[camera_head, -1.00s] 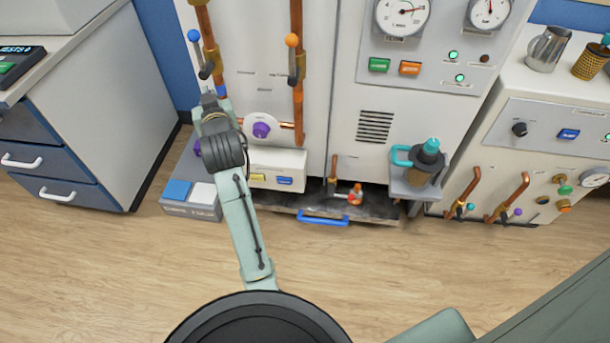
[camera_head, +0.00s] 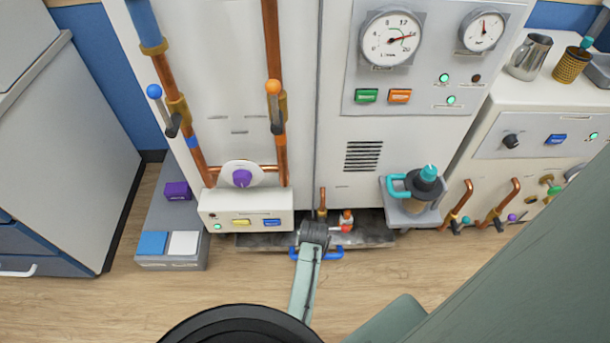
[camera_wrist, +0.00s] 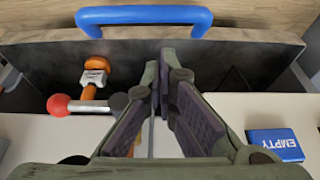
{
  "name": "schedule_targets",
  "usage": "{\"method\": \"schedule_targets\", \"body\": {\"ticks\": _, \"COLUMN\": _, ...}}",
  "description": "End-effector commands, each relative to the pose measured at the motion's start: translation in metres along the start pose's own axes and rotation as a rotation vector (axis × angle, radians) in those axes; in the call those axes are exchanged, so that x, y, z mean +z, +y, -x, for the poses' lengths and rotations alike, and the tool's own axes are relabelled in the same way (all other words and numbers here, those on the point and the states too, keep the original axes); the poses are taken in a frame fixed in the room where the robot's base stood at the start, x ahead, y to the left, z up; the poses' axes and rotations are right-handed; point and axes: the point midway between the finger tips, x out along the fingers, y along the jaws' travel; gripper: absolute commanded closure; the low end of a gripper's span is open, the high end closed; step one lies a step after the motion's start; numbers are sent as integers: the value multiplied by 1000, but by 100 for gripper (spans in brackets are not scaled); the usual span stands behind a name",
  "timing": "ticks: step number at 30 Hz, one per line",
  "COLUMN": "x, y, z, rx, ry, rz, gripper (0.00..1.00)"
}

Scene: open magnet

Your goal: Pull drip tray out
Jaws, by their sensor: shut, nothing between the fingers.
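The drip tray (camera_head: 262,242) is a dark, shallow tray low at the foot of the white machine. Its blue bar handle (camera_head: 333,253) faces the floor side; my wrist partly covers it in the head view. In the wrist view the handle (camera_wrist: 145,15) runs along the top, outside the tray's front wall (camera_wrist: 235,35). My gripper (camera_wrist: 165,76) is shut and empty, its tips over the tray's inside, behind the front wall. The tips are apart from the handle. In the head view my wrist hides the fingers.
An orange valve with a red knob (camera_wrist: 60,104) is close left of my fingers. A blue EMPTY button (camera_wrist: 275,143) is to their right. A cup holder with a teal-handled jug (camera_head: 425,185) juts out right of the tray. The wooden floor (camera_head: 250,285) before the tray is bare.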

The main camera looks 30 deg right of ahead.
Motion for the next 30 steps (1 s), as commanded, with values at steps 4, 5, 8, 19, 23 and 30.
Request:
{"method": "schedule_targets", "body": {"ticks": 4, "x": 0, "y": 0, "z": -22, "rx": -1, "ry": -2, "rz": 0, "gripper": 100}}
{"method": "schedule_targets", "body": {"ticks": 5, "x": 0, "y": 0, "z": -27, "rx": 0, "ry": -2, "rz": 0, "gripper": 100}}
{"method": "schedule_targets", "body": {"ticks": 8, "x": 0, "y": 0, "z": -47, "rx": 0, "ry": -1, "rz": 0, "gripper": 100}}
{"method": "schedule_targets", "body": {"ticks": 19, "x": -2, "y": 0, "z": -92, "rx": 0, "ry": 2, "rz": 1, "gripper": 100}}
{"method": "schedule_targets", "body": {"ticks": 23, "x": -1, "y": -1, "z": -95, "rx": -1, "ry": 1, "rz": 1, "gripper": 100}}
{"method": "schedule_targets", "body": {"ticks": 30, "x": -1, "y": -1, "z": -95, "rx": 0, "ry": 2, "rz": 1, "gripper": 100}}
